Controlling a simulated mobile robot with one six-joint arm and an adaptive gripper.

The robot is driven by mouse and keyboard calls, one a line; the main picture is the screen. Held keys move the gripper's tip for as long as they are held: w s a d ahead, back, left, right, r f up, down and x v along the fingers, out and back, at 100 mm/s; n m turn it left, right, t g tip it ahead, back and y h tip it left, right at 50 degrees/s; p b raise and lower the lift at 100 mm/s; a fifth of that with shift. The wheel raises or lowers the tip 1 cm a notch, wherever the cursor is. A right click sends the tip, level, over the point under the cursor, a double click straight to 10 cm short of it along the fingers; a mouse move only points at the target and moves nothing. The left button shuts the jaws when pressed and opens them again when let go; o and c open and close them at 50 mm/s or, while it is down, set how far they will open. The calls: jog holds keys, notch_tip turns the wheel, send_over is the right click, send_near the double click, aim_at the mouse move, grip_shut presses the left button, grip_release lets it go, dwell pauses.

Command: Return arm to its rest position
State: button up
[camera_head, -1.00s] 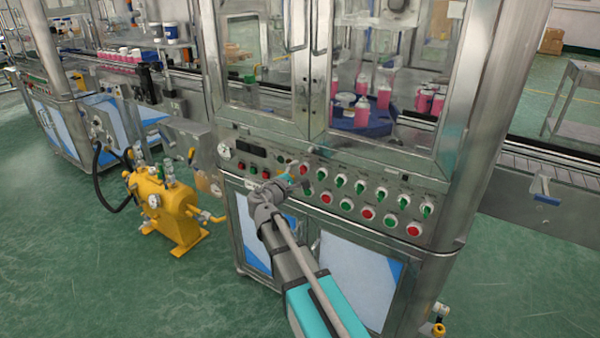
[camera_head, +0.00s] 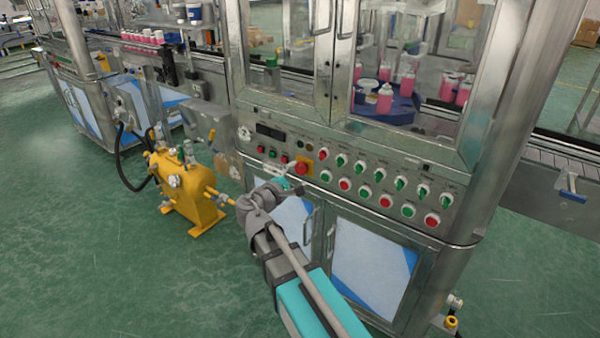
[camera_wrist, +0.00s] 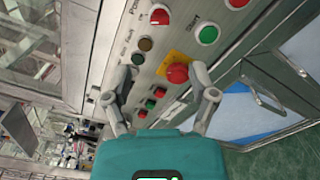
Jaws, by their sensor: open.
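My gripper (camera_head: 289,187) is in front of the lower part of the machine's control panel (camera_head: 262,110) in the head view. In the wrist view its two fingers (camera_wrist: 160,104) are spread apart with nothing between them. A red emergency button (camera_wrist: 177,73) on a yellow plate shows beyond the fingers, close to the right one. The same red button (camera_head: 302,168) shows just above my gripper in the head view. I cannot tell the exact gap between the fingers and the panel.
A yellow pump unit (camera_head: 190,193) stands on the floor left of my arm. Cabinet doors (camera_head: 365,262) with a handle lie below the panel. Bottles of pink liquid (camera_head: 385,98) stand behind the glass. The green floor (camera_head: 110,270) at left front is clear.

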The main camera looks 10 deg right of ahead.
dwell(0.3)
jog(key=s+d+f+m+g+y, duration=0.3)
jog(key=s+d+f+m+g, duration=0.5)
jog(key=f, duration=0.3)
jog(key=s+f+m+g+y, duration=0.5)
jog(key=s+f+m+y, duration=0.25)
jog(key=s+y, duration=0.25)
notch_tip(320, 180, up, 23)
jog(key=p, duration=2.3)
jog(key=shift+a, duration=0.45)
jog(key=shift+f, duration=0.1)
